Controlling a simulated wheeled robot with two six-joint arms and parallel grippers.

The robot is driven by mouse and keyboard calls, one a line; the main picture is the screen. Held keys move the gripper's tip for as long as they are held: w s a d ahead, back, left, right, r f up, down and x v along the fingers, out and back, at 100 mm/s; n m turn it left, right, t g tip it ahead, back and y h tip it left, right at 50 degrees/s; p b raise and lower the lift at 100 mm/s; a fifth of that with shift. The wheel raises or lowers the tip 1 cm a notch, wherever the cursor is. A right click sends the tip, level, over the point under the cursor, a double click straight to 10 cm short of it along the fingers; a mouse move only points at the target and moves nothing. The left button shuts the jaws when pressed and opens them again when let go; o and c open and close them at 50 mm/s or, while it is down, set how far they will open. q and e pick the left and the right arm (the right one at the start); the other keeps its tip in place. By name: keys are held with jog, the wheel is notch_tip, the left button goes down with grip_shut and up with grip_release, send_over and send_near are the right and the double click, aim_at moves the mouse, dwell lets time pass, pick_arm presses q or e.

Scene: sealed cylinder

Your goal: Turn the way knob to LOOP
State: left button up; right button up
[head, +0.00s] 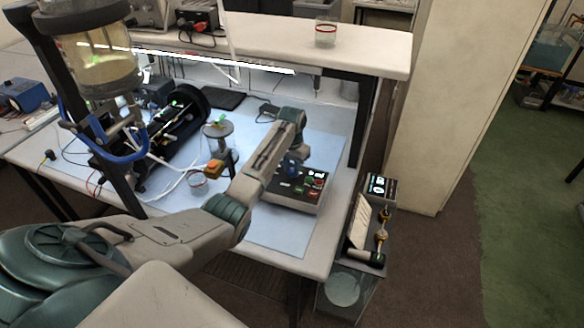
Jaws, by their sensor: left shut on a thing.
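A grey control box (293,201) with a dark panel and red and green lit buttons stands on the blue mat, near the right end of the bench. My left arm reaches across from the left. Its gripper (292,167) points down at the back left part of the panel and is shut there. The way knob itself is hidden behind the fingers and too small to make out, so its setting cannot be read. The grip appears to be on that knob. My right gripper is not in view.
A hanging tank (100,70) is at upper left. A raised shelf (370,45) runs behind; a rack (376,225) stands right of the bench.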

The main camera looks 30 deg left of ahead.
pick_arm(q)
jog(key=shift+a+r+m, duration=0.1)
jog(key=shift+m, duration=1.8)
jog(key=o, duration=1)
